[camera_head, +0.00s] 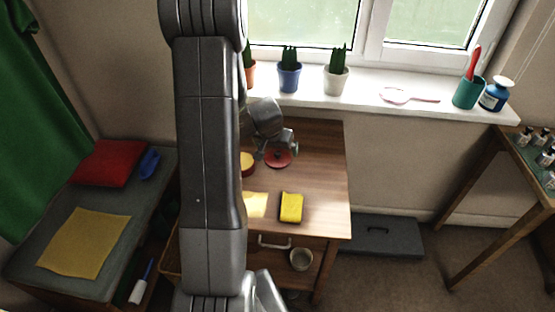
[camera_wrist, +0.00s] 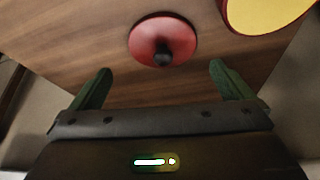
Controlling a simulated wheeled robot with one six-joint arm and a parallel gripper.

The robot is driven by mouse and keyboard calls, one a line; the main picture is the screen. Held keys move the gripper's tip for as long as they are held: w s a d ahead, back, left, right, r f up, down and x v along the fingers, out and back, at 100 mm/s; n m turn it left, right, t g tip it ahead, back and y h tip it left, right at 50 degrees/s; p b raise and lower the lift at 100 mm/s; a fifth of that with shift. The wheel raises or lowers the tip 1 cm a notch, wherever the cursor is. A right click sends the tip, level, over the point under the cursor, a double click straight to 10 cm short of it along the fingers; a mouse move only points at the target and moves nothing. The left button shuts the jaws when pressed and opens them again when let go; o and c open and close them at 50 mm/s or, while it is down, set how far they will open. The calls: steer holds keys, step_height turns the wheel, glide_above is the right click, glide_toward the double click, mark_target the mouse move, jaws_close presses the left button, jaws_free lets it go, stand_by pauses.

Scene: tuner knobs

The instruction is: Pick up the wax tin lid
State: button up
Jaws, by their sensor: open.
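The wax tin lid is a round red disc with a black knob, lying flat on the wooden desk, knob up. It shows in the head view (camera_head: 278,159) and at the top middle of the wrist view (camera_wrist: 145,36). My gripper (camera_wrist: 160,78) is open and empty, its two green fingers spread wide. The lid lies ahead of the fingertips, roughly centred between them and apart from them. In the head view my gripper (camera_head: 288,147) is just above the lid and hides its far edge. The open tin with yellow wax (camera_head: 247,163) stands left of the lid, partly behind my arm.
The desk's right side is clear.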

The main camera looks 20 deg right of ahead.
mark_target(277, 154)
steer(key=x, duration=0.1)
steer(key=b+x, duration=0.1)
steer(key=x, duration=0.3)
steer(key=shift+a+f, duration=0.1)
steer(key=shift+a, duration=0.25)
steer(key=c, duration=0.9)
